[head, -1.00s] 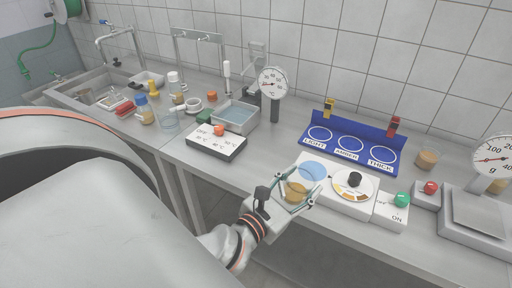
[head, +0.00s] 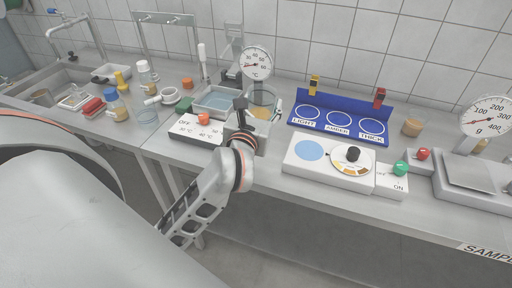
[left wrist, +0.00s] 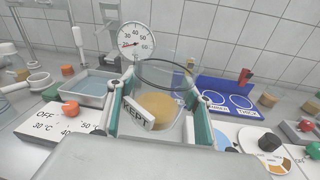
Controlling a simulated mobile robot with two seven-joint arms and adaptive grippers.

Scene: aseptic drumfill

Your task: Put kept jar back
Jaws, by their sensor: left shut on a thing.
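The kept jar (head: 264,97) is a clear glass jar with amber liquid in its bottom. A white label reading KEPT (left wrist: 138,114) shows on it in the left wrist view, where the jar (left wrist: 158,88) stands upright between my fingers. My left gripper (head: 259,117) is shut on the jar, in front of the thermometer dial and just right of the water bath (head: 216,102). I cannot tell whether the jar's base touches the bench. My right gripper is not in view.
A blue rack (head: 340,125) with circles marked LIGHT, AMBER and THICK stands to the right. The thermometer dial (head: 255,63) rises behind the jar. A white box with a blue disc (head: 309,149) and knob is at the front; a scale (head: 474,172) stands far right.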

